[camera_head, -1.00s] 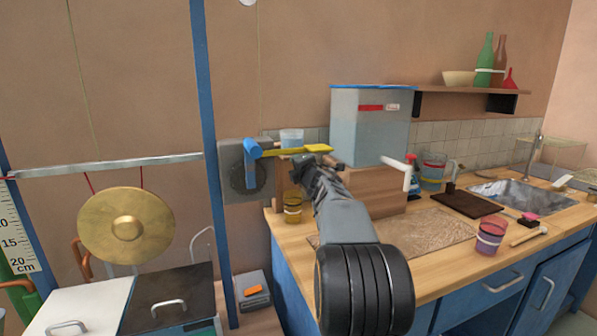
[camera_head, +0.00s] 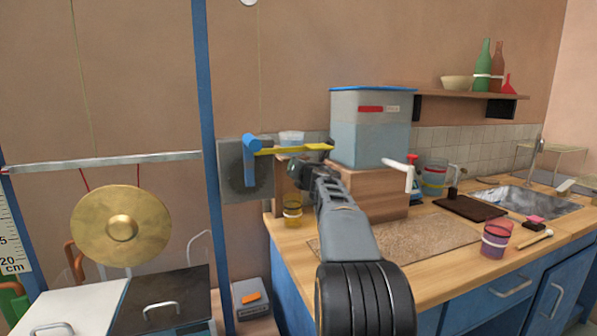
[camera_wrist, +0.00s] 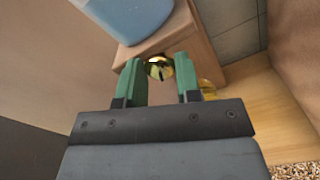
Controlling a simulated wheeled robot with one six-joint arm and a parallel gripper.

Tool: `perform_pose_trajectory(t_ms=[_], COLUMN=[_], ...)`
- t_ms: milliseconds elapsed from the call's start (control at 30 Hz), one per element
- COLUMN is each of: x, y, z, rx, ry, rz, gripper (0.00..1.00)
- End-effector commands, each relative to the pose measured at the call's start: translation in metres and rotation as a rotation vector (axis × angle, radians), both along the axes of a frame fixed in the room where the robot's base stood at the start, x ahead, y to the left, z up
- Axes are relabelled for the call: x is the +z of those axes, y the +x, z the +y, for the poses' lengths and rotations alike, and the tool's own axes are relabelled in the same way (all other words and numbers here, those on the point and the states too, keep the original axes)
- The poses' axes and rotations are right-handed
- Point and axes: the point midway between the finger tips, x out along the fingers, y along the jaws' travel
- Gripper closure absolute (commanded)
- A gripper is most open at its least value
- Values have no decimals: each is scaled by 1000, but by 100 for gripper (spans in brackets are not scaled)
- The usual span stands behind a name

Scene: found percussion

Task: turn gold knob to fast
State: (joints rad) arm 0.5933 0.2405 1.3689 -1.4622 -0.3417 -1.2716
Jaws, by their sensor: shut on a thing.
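The gold knob (camera_wrist: 159,67) is small, round and shiny. In the wrist view it sits on the face of a wooden block (camera_wrist: 198,40), between the green fingertips of my gripper (camera_wrist: 159,76). My gripper is shut on the knob. In the head view my gripper (camera_head: 307,174) is at the left end of the wooden block (camera_head: 385,194), and my wrist and arm hide the knob. I cannot read any fast or slow marking, nor tell which way the knob points.
A water tank (camera_head: 371,130) stands on the block. A yellow lever (camera_head: 290,150) with a blue end sticks out above my gripper. A yellow cup (camera_head: 292,211) stands close below it on the wooden counter (camera_head: 300,250). A gong (camera_head: 122,226) hangs at left.

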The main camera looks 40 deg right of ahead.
Motion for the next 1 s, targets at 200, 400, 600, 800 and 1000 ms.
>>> perform_pose_trajectory(t_ms=[200,400,600,800,1000], x=[1,1,1,1,1], y=[0,0,0,0,0], z=[0,0,0,0,0], rx=[0,0,0,0,0], ry=[-94,-138,-152,-152,-150], rz=[22,33,37,37,38], gripper=[92,92,92,92,60])
